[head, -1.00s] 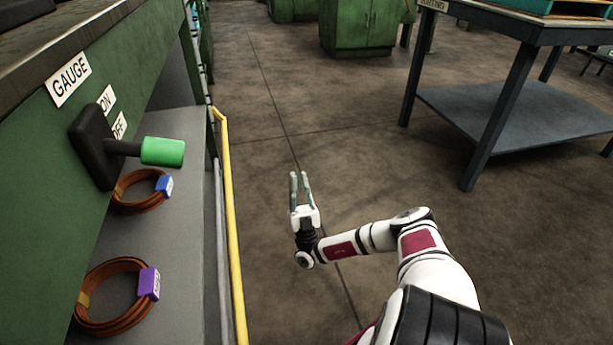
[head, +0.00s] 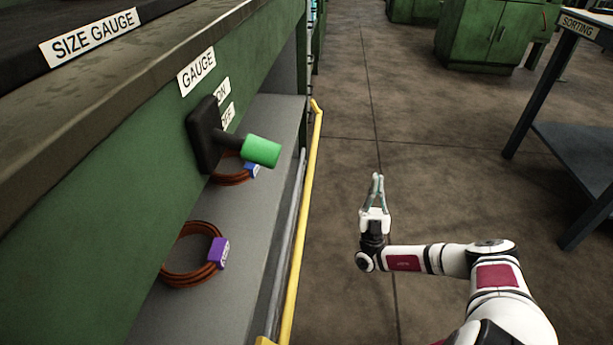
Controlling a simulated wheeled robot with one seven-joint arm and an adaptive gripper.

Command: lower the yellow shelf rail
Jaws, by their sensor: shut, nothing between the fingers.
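The yellow shelf rail (head: 303,222) is a long thin bar along the front edge of the grey shelf (head: 215,283) in the green bench. It stands along the shelf's outer side, from the lower middle of the head view up to its bent far end. My gripper (head: 377,176) is shut and empty, over the floor to the right of the rail and apart from it. Its fingers point away from me. The rail's near end shows at the bottom edge of the view.
A lever with a green handle (head: 262,151) sticks out from the bench front under the GAUGE label (head: 197,72). Coiled cables with a purple tag (head: 218,254) and a blue tag (head: 252,170) lie on the shelf. A sorting table (head: 585,150) stands at right. The floor between is clear.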

